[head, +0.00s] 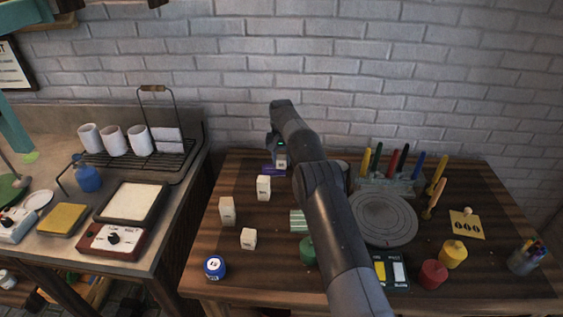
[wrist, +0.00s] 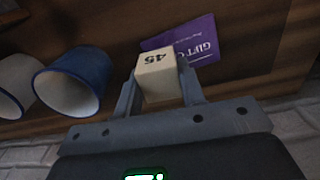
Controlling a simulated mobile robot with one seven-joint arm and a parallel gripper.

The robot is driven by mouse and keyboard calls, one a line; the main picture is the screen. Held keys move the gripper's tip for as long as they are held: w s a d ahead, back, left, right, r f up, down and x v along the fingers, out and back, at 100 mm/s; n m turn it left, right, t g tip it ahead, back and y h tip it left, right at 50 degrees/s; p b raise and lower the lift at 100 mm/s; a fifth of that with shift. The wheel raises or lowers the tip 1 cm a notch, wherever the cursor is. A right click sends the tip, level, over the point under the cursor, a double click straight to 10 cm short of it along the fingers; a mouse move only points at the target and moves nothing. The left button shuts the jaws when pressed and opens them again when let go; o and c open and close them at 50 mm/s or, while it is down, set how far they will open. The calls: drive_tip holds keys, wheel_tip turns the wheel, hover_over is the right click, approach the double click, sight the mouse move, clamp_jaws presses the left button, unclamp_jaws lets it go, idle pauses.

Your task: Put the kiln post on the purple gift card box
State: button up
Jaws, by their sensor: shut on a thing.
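The kiln post (wrist: 158,82) is a small cream block marked 45. My gripper (wrist: 159,68) is shut on it, with one finger on each side. In the head view the held post (head: 282,163) shows near the back of the wooden table. The purple gift card box (wrist: 208,36) lies flat just beyond the post in the wrist view, partly hidden by it. In the head view the purple box (head: 269,170) shows below and left of the post. I cannot tell whether the post touches the box.
Similar pale blocks stand nearby: one (head: 264,188) closest to the box, others (head: 227,211) (head: 248,239) farther forward. Two cups, one blue outside (wrist: 73,82), are left of my gripper in the wrist view. A grey wheel (head: 385,220) is right of my arm.

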drive_tip(key=shift+f, duration=0.65)
drive_tip(key=shift+f, duration=0.1)
drive_tip(key=o, duration=1)
drive_tip(key=shift+o, duration=0.2)
